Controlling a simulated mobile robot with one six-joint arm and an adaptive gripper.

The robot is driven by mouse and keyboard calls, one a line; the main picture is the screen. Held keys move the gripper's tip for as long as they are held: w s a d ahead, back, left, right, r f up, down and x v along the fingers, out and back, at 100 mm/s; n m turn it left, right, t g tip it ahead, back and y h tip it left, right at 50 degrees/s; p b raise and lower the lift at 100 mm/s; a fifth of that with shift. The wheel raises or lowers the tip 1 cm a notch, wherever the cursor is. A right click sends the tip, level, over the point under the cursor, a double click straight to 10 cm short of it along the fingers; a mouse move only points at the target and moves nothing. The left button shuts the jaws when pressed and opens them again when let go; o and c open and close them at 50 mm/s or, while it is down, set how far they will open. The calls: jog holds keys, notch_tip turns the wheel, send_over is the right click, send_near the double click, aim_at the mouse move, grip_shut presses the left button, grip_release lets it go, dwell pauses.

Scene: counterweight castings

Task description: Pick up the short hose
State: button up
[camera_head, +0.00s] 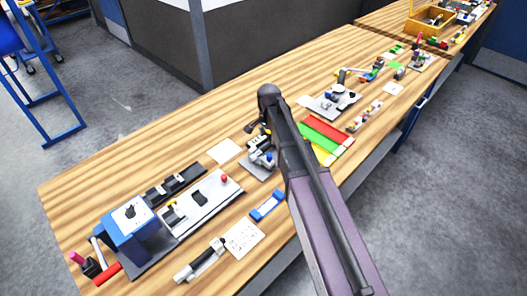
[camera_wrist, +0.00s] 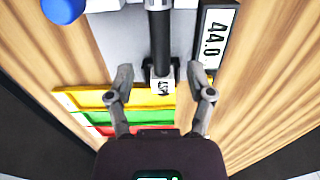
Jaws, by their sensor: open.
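My gripper (camera_wrist: 163,88) is open in the wrist view, its two fingers spread over the work surface. Between the fingertips is the end of a dark rod-like part (camera_wrist: 160,45) with a pale, lettered tip (camera_wrist: 162,85); I see no finger clearly touching it. It stands on or over a grey plate (camera_wrist: 182,40). I cannot tell any thing in either view for certain as the short hose. In the head view my arm crosses the bench and hides part of the area around the gripper.
The wooden bench (camera_head: 130,170) holds a blue fixture (camera_head: 130,222), a white card (camera_head: 244,238) and a blue-and-white part (camera_head: 267,205). Bare wood lies along its back left.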

aim_at(268, 145)
jog(key=shift+f+b, duration=2.1)
jog(key=shift+f, duration=0.2)
grip_shut()
